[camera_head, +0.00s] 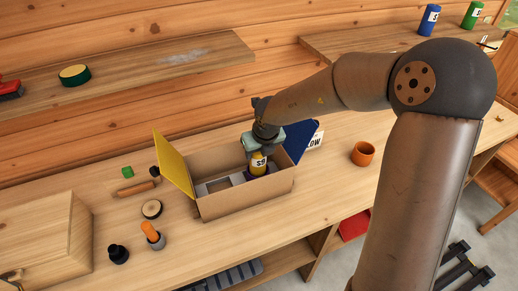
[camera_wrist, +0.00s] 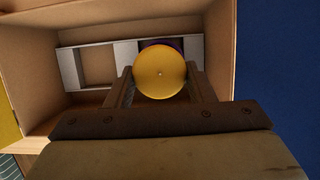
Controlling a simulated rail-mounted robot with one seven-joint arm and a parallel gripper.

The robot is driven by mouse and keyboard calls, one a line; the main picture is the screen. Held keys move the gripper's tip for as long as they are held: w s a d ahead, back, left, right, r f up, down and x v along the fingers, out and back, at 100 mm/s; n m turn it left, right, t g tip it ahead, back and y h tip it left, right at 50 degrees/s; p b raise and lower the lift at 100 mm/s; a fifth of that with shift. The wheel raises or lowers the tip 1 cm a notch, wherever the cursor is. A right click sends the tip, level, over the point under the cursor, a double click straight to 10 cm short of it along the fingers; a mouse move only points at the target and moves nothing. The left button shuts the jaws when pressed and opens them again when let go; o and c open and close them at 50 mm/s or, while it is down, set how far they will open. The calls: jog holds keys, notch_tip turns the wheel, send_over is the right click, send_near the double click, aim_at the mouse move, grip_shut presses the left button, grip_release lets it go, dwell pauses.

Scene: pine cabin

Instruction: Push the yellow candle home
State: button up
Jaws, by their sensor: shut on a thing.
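The yellow candle (camera_head: 258,163) with a white label stands upright inside the right part of an open cardboard box (camera_head: 245,199). A grey insert (camera_head: 218,184) with square openings lies in the box, and a dark purple piece shows around the candle's lower end. In the wrist view the candle (camera_wrist: 160,73) shows its round top, with the purple edge behind it over the insert's right end (camera_wrist: 70,68). My gripper (camera_wrist: 160,88) is shut on the candle, one finger on each side. How deep the candle sits cannot be told.
The box has a yellow flap (camera_head: 174,163) raised at left and a blue flap (camera_head: 298,141) at right. An orange cup (camera_head: 362,153) stands to the right. A round disc (camera_head: 151,209), an orange-handled tool (camera_head: 151,233) and a black knob (camera_head: 118,254) stand at front left.

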aim_at(259, 159)
jog(key=shift+f+b, duration=0.65)
jog(key=shift+f, duration=0.9)
jog(key=shift+f, duration=0.3)
jog(key=o, duration=1.2)
jog(key=shift+c, duration=0.2)
jog(key=shift+r, duration=0.15)
jog(key=p+v, duration=0.6)
jog(key=v, duration=1.1)
